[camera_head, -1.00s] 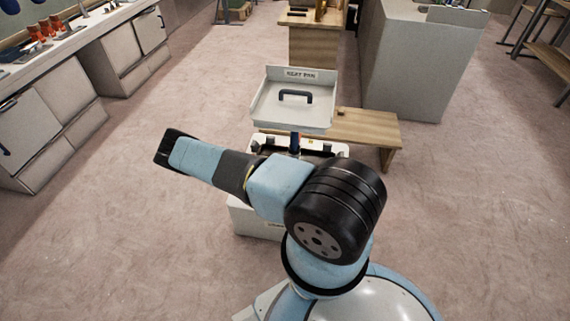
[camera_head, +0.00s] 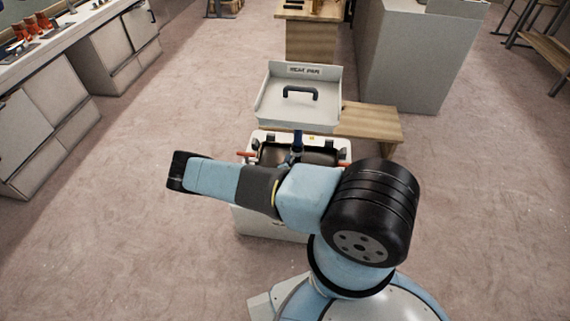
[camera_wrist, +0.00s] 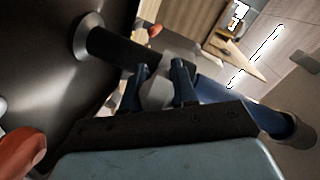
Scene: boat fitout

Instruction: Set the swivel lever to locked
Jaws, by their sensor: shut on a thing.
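In the wrist view my gripper (camera_wrist: 160,66) has its two dark blue fingers closed around a pale grey piece (camera_wrist: 155,95). I cannot tell for sure whether this piece is the swivel lever. A black bar (camera_wrist: 115,46) lies just beyond the fingertips. In the head view the white seat base (camera_head: 262,222) stands ahead, with dark rounded parts (camera_head: 318,158) in its top. Red-tipped handles show at its left (camera_head: 246,154) and right (camera_head: 342,164). My arm crosses in front and hides part of the base, and the gripper cannot be made out clearly there.
A white seat pan (camera_head: 268,108) with a dark handle rests behind the base, by a low wooden bench (camera_head: 370,122). A blue cylinder (camera_wrist: 265,112) runs close to the right of my fingers. Cabinets line the left; a grey block (camera_head: 405,60) stands at back right. Floor is open either side.

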